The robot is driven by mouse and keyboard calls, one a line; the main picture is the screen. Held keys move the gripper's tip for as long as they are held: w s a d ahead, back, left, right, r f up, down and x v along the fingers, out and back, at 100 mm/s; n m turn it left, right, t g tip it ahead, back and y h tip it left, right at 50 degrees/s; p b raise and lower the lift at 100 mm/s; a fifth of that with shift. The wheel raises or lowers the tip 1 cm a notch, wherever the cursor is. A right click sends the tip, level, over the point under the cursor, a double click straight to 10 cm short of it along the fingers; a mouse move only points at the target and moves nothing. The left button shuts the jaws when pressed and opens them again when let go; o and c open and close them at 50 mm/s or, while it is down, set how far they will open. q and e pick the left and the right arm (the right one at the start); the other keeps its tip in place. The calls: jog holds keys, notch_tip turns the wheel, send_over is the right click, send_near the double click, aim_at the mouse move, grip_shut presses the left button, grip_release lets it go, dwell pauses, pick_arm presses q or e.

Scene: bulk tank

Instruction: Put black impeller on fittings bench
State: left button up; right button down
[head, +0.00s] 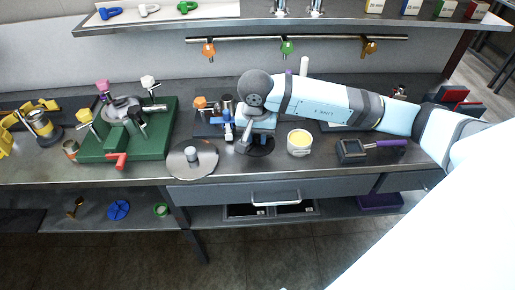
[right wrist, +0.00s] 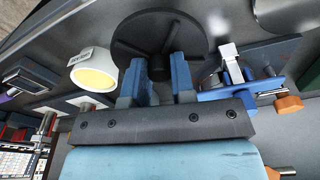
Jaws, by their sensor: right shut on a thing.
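My right gripper (head: 255,136) points down over the middle of the long metal bench (head: 236,170). In the right wrist view its two blue fingers (right wrist: 158,78) are shut on the hub of the black impeller (right wrist: 158,30), a round dark disc with raised vanes. In the head view the impeller (head: 262,149) shows partly below the gripper, low over the bench top; I cannot tell whether it touches it. No label marks which surface is the fittings bench. My left gripper is not in view.
A white tub with yellow contents (head: 300,142) stands right of the impeller, a round metal plate (head: 192,161) left. A blue clamp-like device (head: 225,127) is close by. A green fixture (head: 125,130) stands further left. A blue impeller-like part (head: 118,209) lies on the lower shelf.

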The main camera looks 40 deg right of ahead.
aim_at(257, 145)
notch_tip(257, 145, down, 6)
jog(key=shift+r, duration=0.15)
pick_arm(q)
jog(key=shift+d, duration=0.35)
pick_arm(e)
jog(key=shift+f, duration=0.2)
jog(key=c, duration=1)
grip_release()
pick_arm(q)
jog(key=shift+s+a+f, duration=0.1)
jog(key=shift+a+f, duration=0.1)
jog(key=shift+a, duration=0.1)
pick_arm(e)
jog(key=shift+o, duration=0.2)
